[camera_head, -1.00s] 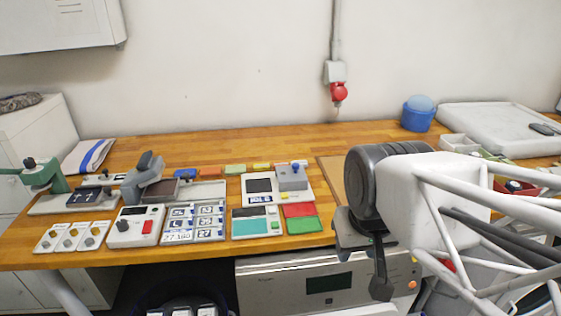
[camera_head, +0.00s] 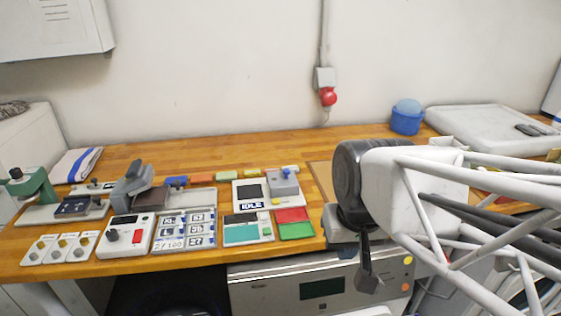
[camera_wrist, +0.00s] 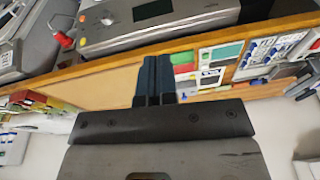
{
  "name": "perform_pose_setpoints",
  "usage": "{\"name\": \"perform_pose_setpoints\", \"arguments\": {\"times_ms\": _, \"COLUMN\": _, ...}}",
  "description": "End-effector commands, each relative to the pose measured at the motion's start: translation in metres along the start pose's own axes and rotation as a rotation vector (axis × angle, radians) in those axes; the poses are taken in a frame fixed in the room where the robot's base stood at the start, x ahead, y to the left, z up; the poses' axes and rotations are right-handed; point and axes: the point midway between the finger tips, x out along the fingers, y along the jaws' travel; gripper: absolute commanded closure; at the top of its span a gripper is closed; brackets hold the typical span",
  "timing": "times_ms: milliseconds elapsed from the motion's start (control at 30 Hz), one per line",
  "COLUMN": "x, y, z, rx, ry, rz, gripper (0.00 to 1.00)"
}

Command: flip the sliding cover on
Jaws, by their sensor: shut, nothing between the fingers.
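A white device (camera_head: 243,207) with a dark screen and an "IDLE" label stands mid-bench in the head view. A grey block with a blue knob (camera_head: 284,182) sits on its right half; it looks like the sliding cover, but I cannot be sure. The device also shows, small and partly cut by my fingers, in the wrist view (camera_wrist: 207,97). My gripper (camera_head: 368,284) points down at the bench's front edge, right of the device and apart from it. In the wrist view its dark fingers (camera_wrist: 154,62) are together and empty.
Red and green pads (camera_head: 295,231) and a teal-screened panel (camera_head: 240,235) lie in front of the device. A control box (camera_head: 130,232) and a stamp-like press (camera_head: 137,185) stand left. A blue tub (camera_head: 407,122) stands at the back.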

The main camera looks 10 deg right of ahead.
Motion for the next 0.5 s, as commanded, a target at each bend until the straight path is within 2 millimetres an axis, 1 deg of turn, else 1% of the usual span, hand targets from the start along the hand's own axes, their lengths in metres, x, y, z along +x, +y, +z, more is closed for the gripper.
{"name": "perform_pose_setpoints", "arguments": {"times_ms": 267, "x": 0.005, "y": -0.004, "z": -0.026, "rx": 0.123, "ry": -0.085, "rz": -0.061, "gripper": 1.0}}
{"name": "perform_pose_setpoints", "arguments": {"times_ms": 500, "x": 0.01, "y": -0.008, "z": -0.054, "rx": 0.248, "ry": -0.168, "rz": -0.124, "gripper": 1.0}}
